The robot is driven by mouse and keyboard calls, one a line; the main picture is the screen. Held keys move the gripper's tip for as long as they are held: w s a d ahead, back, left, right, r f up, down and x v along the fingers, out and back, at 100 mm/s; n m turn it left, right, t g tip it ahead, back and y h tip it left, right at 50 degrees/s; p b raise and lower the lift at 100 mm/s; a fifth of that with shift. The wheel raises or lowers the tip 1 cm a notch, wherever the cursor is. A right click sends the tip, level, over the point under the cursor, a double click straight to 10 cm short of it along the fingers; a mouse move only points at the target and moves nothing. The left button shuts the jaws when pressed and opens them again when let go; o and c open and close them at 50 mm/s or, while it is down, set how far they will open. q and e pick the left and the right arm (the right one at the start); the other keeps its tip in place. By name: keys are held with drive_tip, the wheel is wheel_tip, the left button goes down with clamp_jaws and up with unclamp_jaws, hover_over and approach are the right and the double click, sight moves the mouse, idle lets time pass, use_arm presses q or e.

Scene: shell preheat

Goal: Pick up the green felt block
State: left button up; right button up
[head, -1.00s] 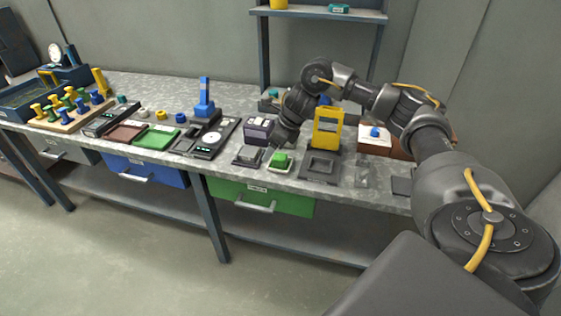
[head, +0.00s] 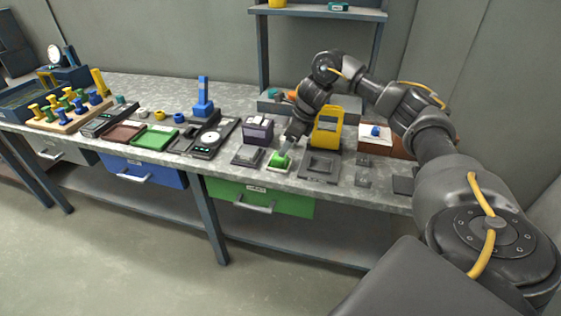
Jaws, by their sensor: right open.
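The green felt block (head: 279,161) is small and bright green. It rests on a small pale base near the front edge of the bench, above the green drawer. My right gripper (head: 285,149) reaches down from the upper right, with its tips right at the block. The jaws are open; at this size I cannot tell whether the fingers straddle the block or touch it. The gripper hides part of the block's far side. My left gripper is not in view.
A grey square tray (head: 320,166) stands just right of the block and a dark flat pad (head: 248,155) just left. A yellow frame (head: 328,130) and a purple-grey box (head: 258,129) stand close behind. Pegs, trays and a scale fill the left of the bench.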

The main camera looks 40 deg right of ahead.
drive_tip(key=x, duration=0.5)
drive_tip(key=shift+a+f+p, duration=0.15)
drive_tip(key=shift+f+p, duration=0.05)
drive_tip(key=shift+p, duration=0.15)
drive_tip(key=shift+r, duration=0.1)
drive_tip(key=c, duration=1.1)
drive_tip(key=shift+o, duration=0.2)
drive_tip(key=shift+r, duration=0.6)
drive_tip(key=s+a+r+p, duration=0.2)
drive_tip(key=s+a+r, duration=0.7)
drive_tip(key=s+r, duration=0.1)
drive_tip(key=shift+a+v, duration=0.2)
drive_tip(key=shift+v, duration=0.75)
drive_tip(key=shift+a, duration=0.1)
